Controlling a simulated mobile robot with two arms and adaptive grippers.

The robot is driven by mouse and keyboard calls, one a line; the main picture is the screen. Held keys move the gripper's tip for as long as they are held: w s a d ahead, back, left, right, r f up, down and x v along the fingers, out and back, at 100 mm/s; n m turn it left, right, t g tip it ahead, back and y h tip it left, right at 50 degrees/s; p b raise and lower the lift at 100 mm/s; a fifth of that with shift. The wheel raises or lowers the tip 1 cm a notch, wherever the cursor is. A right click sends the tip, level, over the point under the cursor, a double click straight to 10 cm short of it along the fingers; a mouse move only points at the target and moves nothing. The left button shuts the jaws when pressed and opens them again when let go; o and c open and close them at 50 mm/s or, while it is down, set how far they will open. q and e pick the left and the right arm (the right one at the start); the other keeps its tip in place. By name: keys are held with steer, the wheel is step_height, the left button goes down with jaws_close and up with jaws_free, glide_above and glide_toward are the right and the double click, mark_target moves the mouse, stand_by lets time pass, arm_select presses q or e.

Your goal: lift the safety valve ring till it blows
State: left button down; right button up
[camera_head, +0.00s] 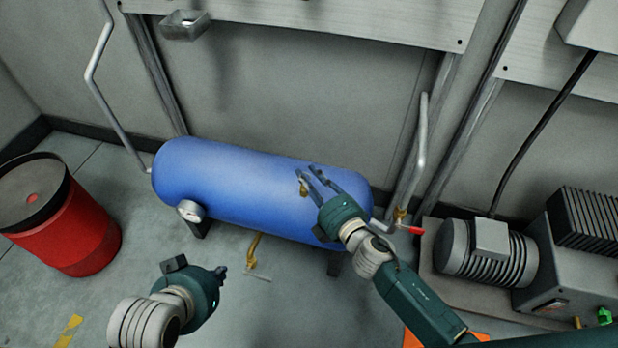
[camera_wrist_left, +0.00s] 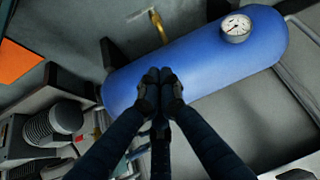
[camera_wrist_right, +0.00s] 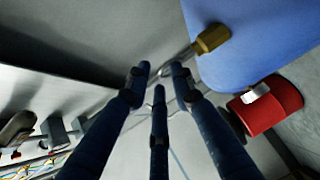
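The blue tank (camera_head: 250,190) lies on its side and carries a small brass safety valve (camera_head: 303,186) on its upper right part. The valve also shows in the right wrist view (camera_wrist_right: 212,38). I cannot make out its ring clearly. My right gripper (camera_head: 318,174) is over the tank, its fingertips close beside the valve. In the right wrist view its fingers (camera_wrist_right: 158,72) stand apart with nothing held, and the valve is right of the tips. My left gripper (camera_head: 222,272) is in front of the tank, its fingertips (camera_wrist_left: 160,74) together and empty.
A pressure gauge (camera_head: 190,211) sits on the tank's left front. A brass fitting (camera_head: 253,250) hangs below. A red drum (camera_head: 68,225) stands left. A red-handled valve (camera_head: 412,230) and a motor unit (camera_head: 490,252) are at right. The floor front centre is clear.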

jaws_close()
arm_select(q)
steer(key=s+a+f+g+p, duration=0.1)
steer(key=s+a+f+g, duration=0.1)
steer(key=s, duration=0.5)
steer(key=shift+s+g+y, duration=0.25)
steer(key=shift+g+y, duration=0.15)
steer(key=shift+g, duration=0.3)
arm_select(e)
steer(key=shift+a+r, duration=0.1)
steer(key=shift+r, duration=0.5)
arm_select(q)
steer(key=shift+a+f, duration=0.1)
arm_select(e)
jaws_free()
steer(key=shift+s+r, duration=0.1)
